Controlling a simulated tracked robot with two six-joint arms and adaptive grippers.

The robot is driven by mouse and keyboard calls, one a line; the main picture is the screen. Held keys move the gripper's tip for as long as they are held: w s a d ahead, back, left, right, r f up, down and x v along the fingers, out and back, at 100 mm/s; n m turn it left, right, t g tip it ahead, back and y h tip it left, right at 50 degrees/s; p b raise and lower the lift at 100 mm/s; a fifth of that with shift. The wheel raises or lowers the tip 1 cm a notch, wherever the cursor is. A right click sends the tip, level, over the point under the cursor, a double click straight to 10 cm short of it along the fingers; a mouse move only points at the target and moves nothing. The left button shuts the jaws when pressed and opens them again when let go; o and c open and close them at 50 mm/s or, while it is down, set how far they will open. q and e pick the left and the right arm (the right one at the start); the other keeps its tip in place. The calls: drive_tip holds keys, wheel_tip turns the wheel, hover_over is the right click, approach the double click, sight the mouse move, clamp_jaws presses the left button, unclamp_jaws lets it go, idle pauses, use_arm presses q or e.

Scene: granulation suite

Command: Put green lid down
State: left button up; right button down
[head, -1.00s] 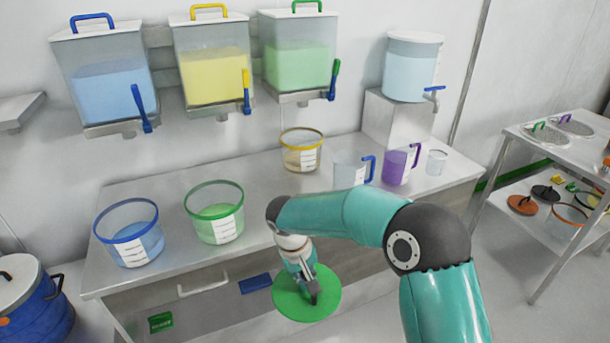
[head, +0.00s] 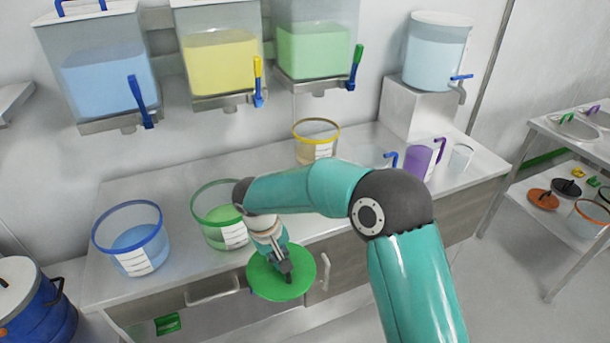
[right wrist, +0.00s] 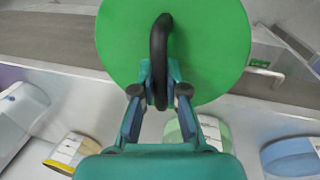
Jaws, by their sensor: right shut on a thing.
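The green lid (head: 300,283) is a flat round disc with a dark handle. My right gripper (head: 286,268) is shut on that handle and holds the lid in front of the counter's front edge, below the green-rimmed tub. In the right wrist view the lid (right wrist: 215,50) and its black handle (right wrist: 160,50) show, with the right gripper's fingers (right wrist: 160,95) on the handle. The green-rimmed tub (head: 212,203) stands on the counter with green contents, partly hidden by my right arm. My left gripper is not in view.
The counter (head: 160,180) holds a blue-rimmed tub (head: 131,240), a yellow-rimmed tub (head: 316,143) and a purple jug (head: 419,160). Hoppers with blue, yellow and green contents hang above. A steel rack (head: 560,140) stands at the right. Bare counter lies behind the tubs.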

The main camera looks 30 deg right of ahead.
drive_tip(key=shift+w+a, duration=0.15)
drive_tip(key=shift+a, duration=0.15)
